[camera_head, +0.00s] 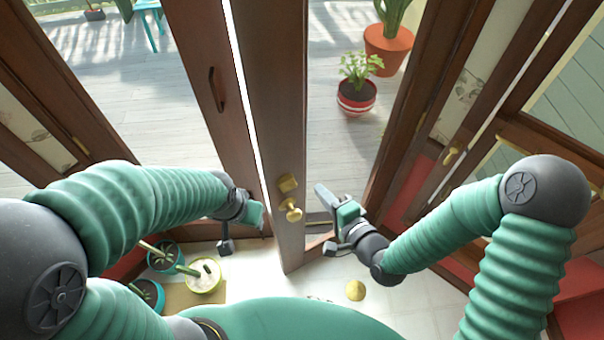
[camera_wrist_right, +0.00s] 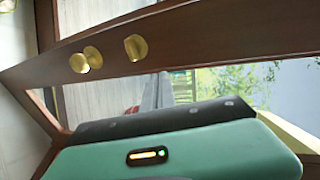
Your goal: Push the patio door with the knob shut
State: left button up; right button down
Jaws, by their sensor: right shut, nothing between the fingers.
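The brown wooden door (camera_head: 277,110) with the brass knob (camera_head: 291,208) stands ajar in the middle of the head view. A bright gap separates it from the door leaf with a dark handle (camera_head: 216,90). My right gripper (camera_head: 321,192) is shut and empty, just right of the knob door; contact cannot be told. In the right wrist view the knob (camera_wrist_right: 85,60) and a second brass fitting (camera_wrist_right: 136,47) show on the door beyond the gripper's fingers (camera_wrist_right: 158,92). My left gripper (camera_head: 258,216) is left of the door, near the other leaf; its jaws are unclear.
Potted plants (camera_head: 205,277) stand on the floor at lower left. A brass round object (camera_head: 355,290) shows at lower right. Outside, a red striped pot (camera_head: 356,102) and an orange pot (camera_head: 388,50) stand on the deck. Another brass handle (camera_head: 451,156) is on the right.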

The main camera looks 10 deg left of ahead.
aim_at(294, 163)
jog(key=x, duration=0.3)
jog(key=b+x, duration=0.1)
jog(key=x, duration=0.3)
jog(key=r+b+x, duration=0.1)
jog(key=x, duration=0.2)
jog(key=shift+w+a+f, duration=0.1)
jog(key=shift+w+a, duration=0.05)
jog(key=shift+a, duration=0.25)
pick_arm(q)
jog(key=x, duration=0.2)
jog(key=s+x, duration=0.1)
jog(key=x, duration=0.1)
jog(key=shift+a, duration=0.15)
pick_arm(e)
jog(key=shift+a, duration=0.1)
pick_arm(q)
jog(key=shift+a, duration=0.1)
